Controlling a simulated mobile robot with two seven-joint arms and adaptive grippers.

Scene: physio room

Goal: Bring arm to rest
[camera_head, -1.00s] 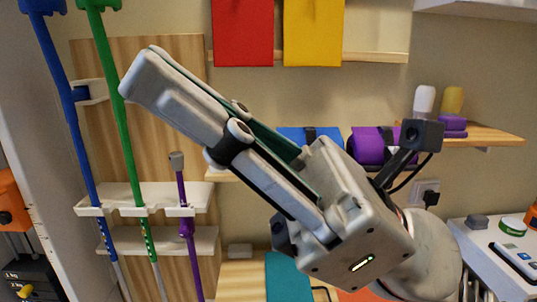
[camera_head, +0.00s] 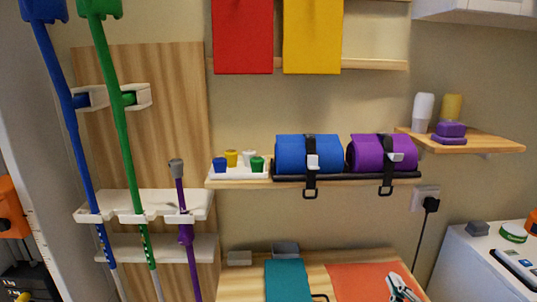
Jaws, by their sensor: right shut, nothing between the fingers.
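Only the tip of my right gripper (camera_head: 398,284) shows, at the bottom edge right of centre in the head view. It is shut and empty, in front of the orange sheet (camera_head: 350,279) on the wooden table (camera_head: 330,257). The rest of my right arm is out of the frame. My left gripper is not in view.
A wall shelf holds a blue roll (camera_head: 300,152), a purple roll (camera_head: 375,152) and small coloured cups. Blue and green crutches (camera_head: 125,150) and a purple cane (camera_head: 185,232) stand in a rack at left. A teal item (camera_head: 287,280) lies on the table. A white cabinet stands at right.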

